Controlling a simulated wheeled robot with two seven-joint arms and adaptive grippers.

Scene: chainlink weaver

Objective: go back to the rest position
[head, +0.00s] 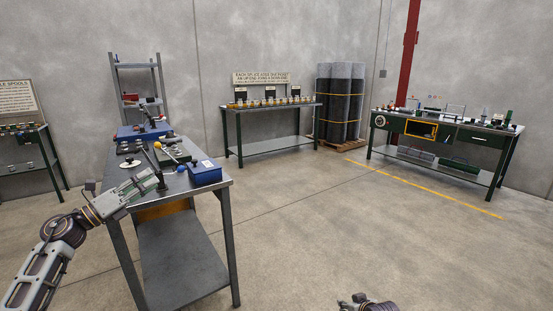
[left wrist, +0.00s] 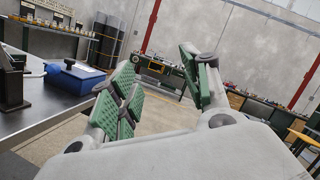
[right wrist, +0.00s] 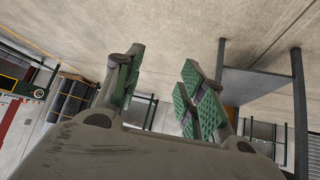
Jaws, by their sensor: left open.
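My left gripper (head: 152,181) is over the near left edge of the metal workbench in the head view. In the left wrist view its green-padded fingers (left wrist: 160,85) are spread with nothing between them. My right gripper (head: 352,300) shows only in part at the bottom edge of the head view, over open floor. In the right wrist view its fingers (right wrist: 160,88) stand apart and empty. The right wrist picture is strongly tilted.
The workbench (head: 190,275) holds a blue box (head: 205,172) at its near right corner and several tools. A rear table (head: 270,107), dark rolls (head: 339,100) on a pallet and a green bench (head: 450,135) stand further off. The middle floor is clear.

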